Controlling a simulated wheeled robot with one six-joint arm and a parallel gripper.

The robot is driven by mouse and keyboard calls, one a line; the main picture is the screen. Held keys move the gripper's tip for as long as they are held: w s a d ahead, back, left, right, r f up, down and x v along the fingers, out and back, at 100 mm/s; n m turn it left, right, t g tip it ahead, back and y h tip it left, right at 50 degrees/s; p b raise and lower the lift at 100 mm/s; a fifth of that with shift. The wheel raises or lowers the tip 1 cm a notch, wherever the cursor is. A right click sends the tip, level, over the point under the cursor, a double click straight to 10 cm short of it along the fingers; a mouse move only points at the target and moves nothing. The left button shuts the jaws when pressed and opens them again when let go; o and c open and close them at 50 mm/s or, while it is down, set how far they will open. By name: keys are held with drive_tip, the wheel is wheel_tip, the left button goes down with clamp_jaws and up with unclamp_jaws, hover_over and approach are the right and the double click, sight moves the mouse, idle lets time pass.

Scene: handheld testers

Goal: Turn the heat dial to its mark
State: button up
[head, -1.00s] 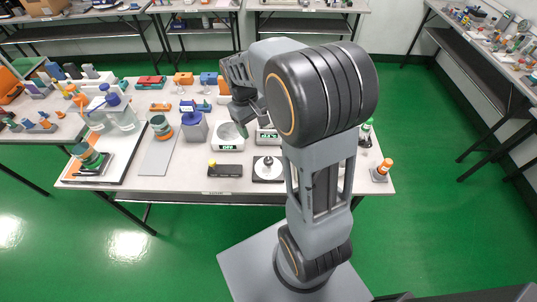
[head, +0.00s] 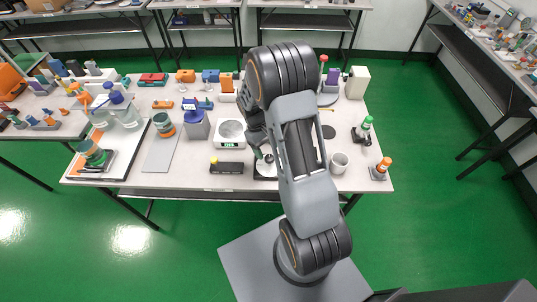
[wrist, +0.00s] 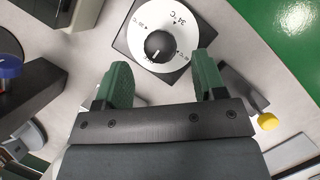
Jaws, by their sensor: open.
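The heat dial (wrist: 137,44) is a white disc with printed figures, one reading 34°C, on a dark square base. A round black knob (wrist: 161,45) with a white pointer line stands at its middle. In the wrist view the line points down and slightly left, away from the 34°C print. My gripper (wrist: 162,60) is open, with its two green fingers apart on either side of the knob's lower part in the picture. I cannot tell their height above the disc. In the head view my gripper (head: 262,151) is over the dial (head: 265,170) and my arm hides part of it.
A black box with a yellow button (head: 227,168) lies left of the dial. A scale (head: 231,133) stands behind that box. The table's front edge is close to the dial.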

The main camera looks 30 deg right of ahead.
sight(269, 157)
drive_tip(key=shift+x, duration=1.75)
drive_tip(key=c, duration=0.9)
drive_tip(key=shift+m, duration=0.3)
